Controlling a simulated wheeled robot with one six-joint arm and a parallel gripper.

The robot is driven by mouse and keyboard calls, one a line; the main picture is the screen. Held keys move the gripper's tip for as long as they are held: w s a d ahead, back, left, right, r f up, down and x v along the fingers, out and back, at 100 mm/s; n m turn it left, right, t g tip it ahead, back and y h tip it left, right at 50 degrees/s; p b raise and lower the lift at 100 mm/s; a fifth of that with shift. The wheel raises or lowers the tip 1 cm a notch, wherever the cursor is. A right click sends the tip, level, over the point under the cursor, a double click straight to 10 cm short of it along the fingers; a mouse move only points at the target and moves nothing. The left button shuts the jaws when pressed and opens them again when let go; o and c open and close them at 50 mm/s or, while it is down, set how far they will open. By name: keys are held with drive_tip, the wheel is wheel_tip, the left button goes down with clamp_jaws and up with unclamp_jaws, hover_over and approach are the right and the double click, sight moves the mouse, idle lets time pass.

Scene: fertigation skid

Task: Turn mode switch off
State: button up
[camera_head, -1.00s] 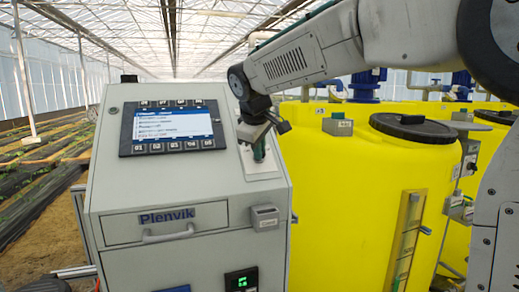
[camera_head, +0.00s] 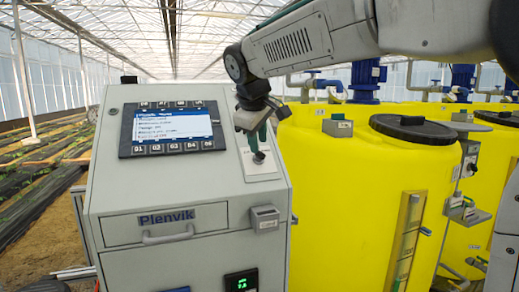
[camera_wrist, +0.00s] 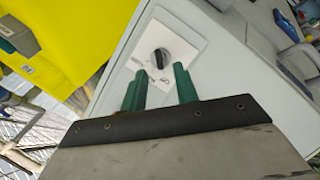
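The mode switch is a round dark knob (camera_wrist: 161,57) on a white plate (camera_wrist: 175,45) with small printed marks. In the head view the knob (camera_head: 259,157) shows just below my fingertips, on the right part of the grey cabinet's sloping top. My gripper (camera_head: 258,138) is above the knob and looks apart from it. In the wrist view the two green fingers of my gripper (camera_wrist: 159,70) stand apart with nothing between them, and the knob lies beyond the gap. The knob's pointer is too small to read surely.
The grey Plenvik cabinet (camera_head: 190,252) has a screen (camera_head: 172,125) with buttons left of the switch. A drawer with a handle (camera_head: 168,236) and a small grey box (camera_head: 264,217) are on its front. Yellow tanks (camera_head: 340,215) stand close on the right.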

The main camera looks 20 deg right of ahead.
drive_tip(key=shift+v, duration=1.7)
drive_tip(key=s+d+f+m+g+y, duration=0.1)
drive_tip(key=s+f+m, duration=0.1)
drive_tip(key=s+f, duration=0.5)
drive_tip(key=s+d+f+m+g+y, duration=0.1)
drive_tip(key=s+f, duration=0.6)
drive_tip(key=s, duration=0.8)
drive_tip(key=s+d+f+m+g+y, duration=0.1)
drive_tip(key=s+f+m, duration=0.4)
drive_tip(key=s, duration=0.7)
wheel_tip(320, 180, down, 3)
drive_tip(key=d+g, duration=0.1)
drive_tip(key=d, duration=0.1)
drive_tip(key=shift+d+r, duration=0.2)
drive_tip(key=shift+d, duration=0.05)
drive_tip(key=shift+o, duration=0.3)
